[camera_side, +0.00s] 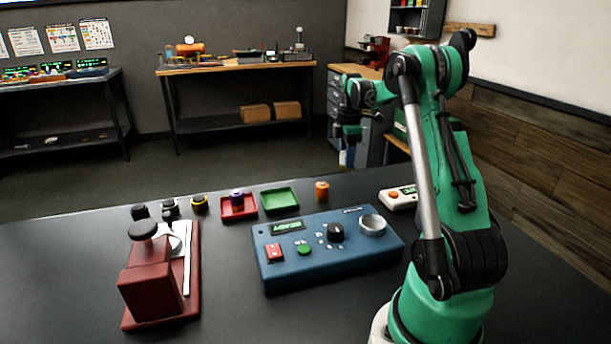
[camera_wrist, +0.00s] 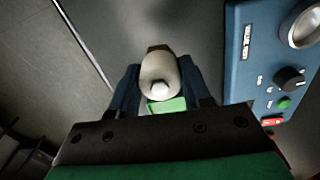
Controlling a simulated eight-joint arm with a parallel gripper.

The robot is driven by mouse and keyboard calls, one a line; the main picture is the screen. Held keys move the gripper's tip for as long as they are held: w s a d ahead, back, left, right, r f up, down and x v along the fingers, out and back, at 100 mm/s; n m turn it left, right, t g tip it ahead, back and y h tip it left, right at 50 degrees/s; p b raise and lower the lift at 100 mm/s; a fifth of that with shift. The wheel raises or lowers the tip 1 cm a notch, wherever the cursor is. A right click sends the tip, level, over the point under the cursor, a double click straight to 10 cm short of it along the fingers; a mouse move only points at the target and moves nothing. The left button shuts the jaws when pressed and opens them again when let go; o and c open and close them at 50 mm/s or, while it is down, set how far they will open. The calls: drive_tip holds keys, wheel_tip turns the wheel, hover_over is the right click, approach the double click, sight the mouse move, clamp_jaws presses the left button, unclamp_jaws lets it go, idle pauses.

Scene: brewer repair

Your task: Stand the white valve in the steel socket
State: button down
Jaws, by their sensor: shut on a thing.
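My gripper (camera_side: 347,148) hangs above the far edge of the dark table in the side view, left of the raised arm. In the wrist view its two blue fingers (camera_wrist: 158,88) are shut on the white valve (camera_wrist: 160,72), which has a pale rounded body. In the side view only a small white bit of the valve (camera_side: 342,158) shows. The steel socket (camera_side: 372,224) is a round metal ring on the right of the blue tester's top. It also shows at the top right of the wrist view (camera_wrist: 304,24). The valve is apart from the socket.
The blue tester (camera_side: 325,262) has a black knob (camera_side: 336,231) beside the socket. An orange part (camera_side: 321,191), a green tray (camera_side: 280,200) and a red tray (camera_side: 238,210) stand behind it. A white-orange device (camera_side: 398,200) is at right, a red press (camera_side: 150,285) at left.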

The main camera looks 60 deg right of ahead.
wheel_tip(320, 180, up, 11)
approach(372, 227)
drive_tip(key=shift+f, duration=1.9)
drive_tip(key=shift+f, duration=0.45)
drive_tip(key=shift+f, duration=0.3)
drive_tip(key=shift+f, duration=0.45)
idle(1.2)
unclamp_jaws()
